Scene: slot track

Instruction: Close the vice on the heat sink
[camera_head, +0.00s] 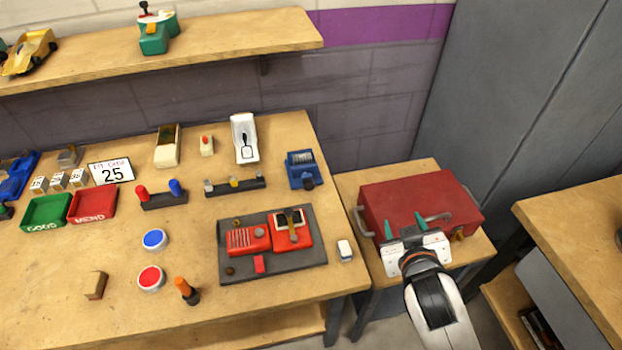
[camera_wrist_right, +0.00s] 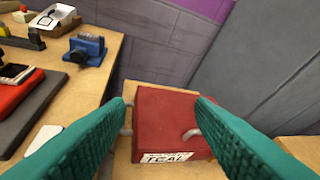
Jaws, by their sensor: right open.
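The small blue vice (camera_head: 301,169) stands at the right end of the workbench, with a dark round part at its front. It also shows in the right wrist view (camera_wrist_right: 86,48), at upper left. A paler ribbed piece sits in its top; I cannot tell for sure whether this is the heat sink, nor how wide the jaws stand. My right gripper (camera_head: 404,226) is open and empty, with teal fingers, over the red toolbox to the right of the bench and away from the vice. In the right wrist view its fingers (camera_wrist_right: 160,105) are spread wide. My left gripper is not in view.
The red toolbox (camera_head: 410,196) with metal handles rests on a lower side table. A grey mat (camera_head: 315,250) with red devices lies in front of the vice. A white block (camera_head: 345,249) stands at the bench's right edge. A grey cabinet (camera_head: 500,90) rises behind.

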